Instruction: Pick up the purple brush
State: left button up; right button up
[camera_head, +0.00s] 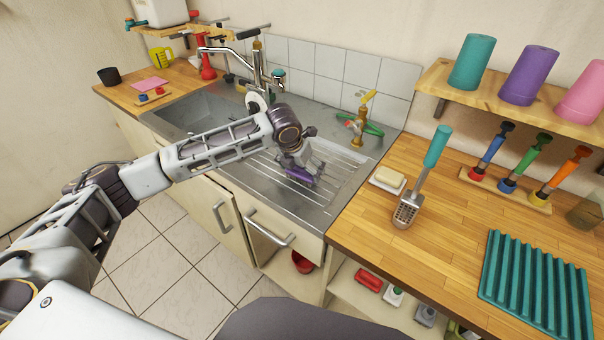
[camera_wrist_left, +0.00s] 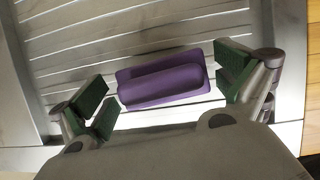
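The purple brush (camera_head: 300,175) lies on the ribbed metal drainboard of the sink. In the left wrist view the purple brush (camera_wrist_left: 163,82) sits lengthwise between the spread green-padded fingers, with its raised handle up. My left gripper (camera_head: 305,168) is low over the drainboard at the brush and partly hides it in the head view. In the wrist view my left gripper (camera_wrist_left: 165,95) is open, with a small gap showing near the brush's ends. I cannot tell whether either finger touches it. My right gripper is not in view.
The drainboard (camera_head: 345,165) borders a wooden counter (camera_head: 400,240). A faucet (camera_head: 262,70) and brass tap (camera_head: 358,120) stand behind.

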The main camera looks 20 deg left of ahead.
pick_arm(q)
jog(key=c, duration=0.7)
jog(key=shift+r, duration=0.8)
notch_tip(320, 180, up, 7)
jog(key=shift+f, duration=0.1)
jog(key=shift+r+p, duration=0.3)
jog(key=shift+r, duration=0.55)
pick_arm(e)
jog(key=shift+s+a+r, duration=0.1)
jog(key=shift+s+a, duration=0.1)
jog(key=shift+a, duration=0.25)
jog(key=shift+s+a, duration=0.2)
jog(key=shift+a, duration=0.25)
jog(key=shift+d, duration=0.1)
